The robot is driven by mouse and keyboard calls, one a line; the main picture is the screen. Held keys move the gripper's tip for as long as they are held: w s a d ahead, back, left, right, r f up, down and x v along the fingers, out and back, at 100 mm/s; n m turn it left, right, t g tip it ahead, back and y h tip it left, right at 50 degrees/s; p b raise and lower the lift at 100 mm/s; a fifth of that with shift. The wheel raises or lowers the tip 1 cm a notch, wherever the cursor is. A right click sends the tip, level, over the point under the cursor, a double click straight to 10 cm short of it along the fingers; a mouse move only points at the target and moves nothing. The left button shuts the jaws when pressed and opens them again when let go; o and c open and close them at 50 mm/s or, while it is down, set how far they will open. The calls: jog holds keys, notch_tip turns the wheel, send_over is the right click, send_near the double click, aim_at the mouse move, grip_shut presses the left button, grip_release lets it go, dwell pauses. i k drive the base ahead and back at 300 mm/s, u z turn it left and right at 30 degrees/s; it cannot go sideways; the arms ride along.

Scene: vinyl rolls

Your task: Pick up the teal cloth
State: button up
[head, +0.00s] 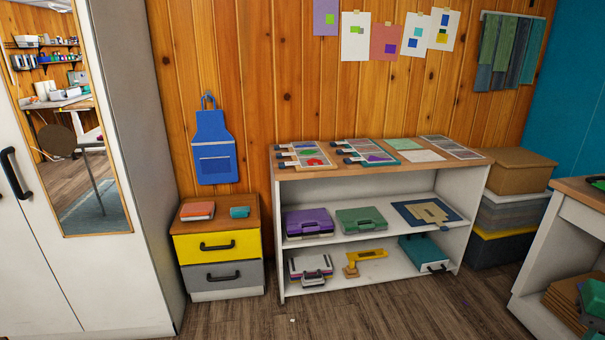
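A small teal item (239,212), which looks like a folded or rolled cloth, lies on the wooden top of the small drawer cabinet (218,246) in the head view. It sits on the right part of that top. An orange folded item (197,210) lies to its left, with a gap between them. The teal item is small in the picture, so its exact shape is hard to tell. Nothing covers it.
A white shelf (375,240) with cases stands to the right, and a tall mirrored cabinet (150,170) to the left. A blue apron (213,145) hangs behind the drawers. A white bench (570,230) stands far right. The wooden floor (370,322) in front is mostly clear.

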aim_at(241, 212)
jog(key=u, duration=0.15)
jog(key=i, duration=1.2)
jog(key=u, duration=0.5)
jog(key=i, duration=1.15)
jog(key=u, duration=0.4)
jog(key=i, duration=0.95)
jog(key=u, duration=0.2)
